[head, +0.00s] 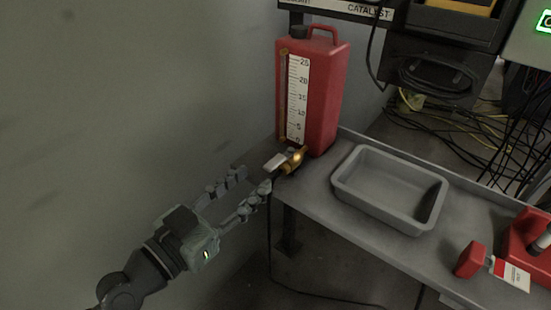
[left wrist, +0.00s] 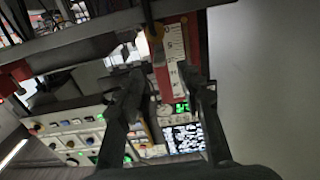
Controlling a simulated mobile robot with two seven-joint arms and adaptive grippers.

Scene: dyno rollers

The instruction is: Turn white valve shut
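A red canister (head: 325,90) with a white scale stands at the table's far left corner. A brass valve (head: 293,159) with a short white handle (head: 274,162) sticks out low on its front. My left gripper (head: 253,180) reaches up from the lower left, its fingers apart and empty. Its tips are just left of and below the white handle; whether they touch it I cannot tell. In the left wrist view the open fingers (left wrist: 163,82) frame the red canister (left wrist: 187,32) and its scale; I cannot make out the handle clearly there. My right gripper is not in view.
A grey tray (head: 345,185) sits on the grey table (head: 314,203) right of the canister. A red piece (head: 469,260) and another red container (head: 520,237) lie at the right. A plain wall is behind the left arm. Cables (head: 440,125) clutter the floor beyond the table.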

